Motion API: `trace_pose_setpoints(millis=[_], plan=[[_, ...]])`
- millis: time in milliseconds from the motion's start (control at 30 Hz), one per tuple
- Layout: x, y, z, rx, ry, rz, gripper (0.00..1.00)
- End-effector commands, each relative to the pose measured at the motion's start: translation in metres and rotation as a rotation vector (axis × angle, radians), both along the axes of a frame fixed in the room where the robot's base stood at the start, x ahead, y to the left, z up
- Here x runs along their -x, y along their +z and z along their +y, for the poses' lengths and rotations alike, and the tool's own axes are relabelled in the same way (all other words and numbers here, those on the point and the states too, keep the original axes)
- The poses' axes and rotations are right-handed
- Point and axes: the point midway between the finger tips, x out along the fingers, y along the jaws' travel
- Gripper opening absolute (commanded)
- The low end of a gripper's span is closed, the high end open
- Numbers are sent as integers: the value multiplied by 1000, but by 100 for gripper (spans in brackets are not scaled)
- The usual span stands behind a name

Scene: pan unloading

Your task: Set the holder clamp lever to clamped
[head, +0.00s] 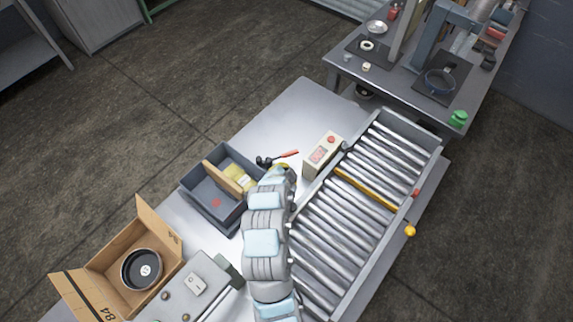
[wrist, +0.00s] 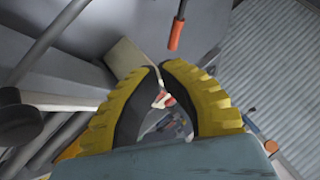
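The lever with a red handle (head: 287,154) and black base (head: 264,161) stands on the grey bench, between the dark bin and the roller conveyor. A lever's orange-red grip (wrist: 177,32) shows at the top of the wrist view, on a thin dark rod; it looks like the same lever. My gripper (wrist: 157,67) has yellow fingers whose tips meet or nearly meet, with nothing seen between them. The grip lies beyond the tips and appears apart from them. In the head view my gripper (head: 281,168) is close to the lever, partly hidden by my arm. The clamp's jaws cannot be made out.
A dark bin (head: 190,186) with a yellow item stands left of my arm. A beige box with a red button (head: 322,153) is right of the lever, beside the roller conveyor (head: 428,147). A cardboard box (head: 155,225) holding a round pan stands lower left. The bench's far end is clear.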

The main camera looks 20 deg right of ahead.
Motion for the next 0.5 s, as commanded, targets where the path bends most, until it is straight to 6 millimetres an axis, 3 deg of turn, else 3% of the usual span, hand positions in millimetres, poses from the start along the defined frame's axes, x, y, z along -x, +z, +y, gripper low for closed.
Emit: trace_pose_setpoints(millis=[233, 500], plan=[[19, -13, -6, -64, -86, 67, 0], [23, -15, -7, -78, -104, 80, 0]])
